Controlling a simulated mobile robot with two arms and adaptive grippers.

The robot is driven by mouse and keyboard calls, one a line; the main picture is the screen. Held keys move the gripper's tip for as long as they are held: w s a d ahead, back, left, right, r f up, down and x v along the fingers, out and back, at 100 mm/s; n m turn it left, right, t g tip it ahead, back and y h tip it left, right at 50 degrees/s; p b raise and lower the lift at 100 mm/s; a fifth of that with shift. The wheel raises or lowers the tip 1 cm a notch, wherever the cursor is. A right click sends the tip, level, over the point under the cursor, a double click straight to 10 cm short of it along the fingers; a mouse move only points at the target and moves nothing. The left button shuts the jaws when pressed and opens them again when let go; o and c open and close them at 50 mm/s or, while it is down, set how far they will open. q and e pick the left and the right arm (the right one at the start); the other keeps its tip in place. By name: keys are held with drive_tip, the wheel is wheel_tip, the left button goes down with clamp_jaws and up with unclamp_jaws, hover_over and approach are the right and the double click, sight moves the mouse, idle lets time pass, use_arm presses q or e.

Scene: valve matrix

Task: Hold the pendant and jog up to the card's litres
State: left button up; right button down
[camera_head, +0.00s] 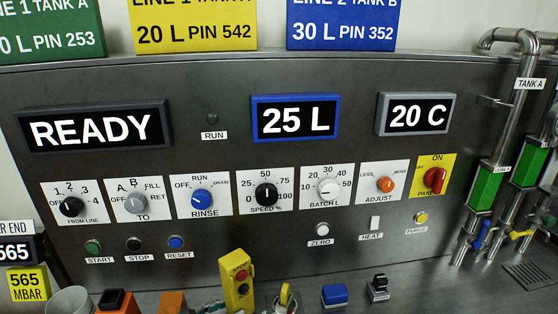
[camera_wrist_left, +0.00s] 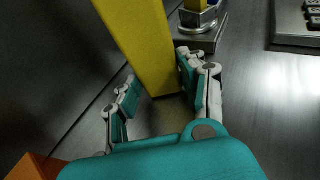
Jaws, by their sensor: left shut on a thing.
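The yellow pendant (camera_head: 237,281) stands upright at the bottom of the head view, in front of the panel, with a red button and dark buttons on its face. In the left wrist view my left gripper (camera_wrist_left: 160,80) is shut on the pendant (camera_wrist_left: 145,45), one finger on each side. Three cards are along the top: green (camera_head: 45,32), yellow (camera_head: 193,25) reading 20 L PIN 542, and blue (camera_head: 343,26) reading 30 L PIN 352. The green card's litres are cut off. The blue-framed display (camera_head: 296,118) reads 25 L. My right gripper is not in view.
The status display (camera_head: 93,126) reads READY and another display (camera_head: 415,113) reads 20 C. A row of knobs, including the BATCH L knob (camera_head: 327,187), crosses the panel. Several small items, including a blue block (camera_head: 334,295), stand near the pendant. Pipes (camera_head: 507,110) rise at right.

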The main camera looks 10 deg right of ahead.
sight(244, 289)
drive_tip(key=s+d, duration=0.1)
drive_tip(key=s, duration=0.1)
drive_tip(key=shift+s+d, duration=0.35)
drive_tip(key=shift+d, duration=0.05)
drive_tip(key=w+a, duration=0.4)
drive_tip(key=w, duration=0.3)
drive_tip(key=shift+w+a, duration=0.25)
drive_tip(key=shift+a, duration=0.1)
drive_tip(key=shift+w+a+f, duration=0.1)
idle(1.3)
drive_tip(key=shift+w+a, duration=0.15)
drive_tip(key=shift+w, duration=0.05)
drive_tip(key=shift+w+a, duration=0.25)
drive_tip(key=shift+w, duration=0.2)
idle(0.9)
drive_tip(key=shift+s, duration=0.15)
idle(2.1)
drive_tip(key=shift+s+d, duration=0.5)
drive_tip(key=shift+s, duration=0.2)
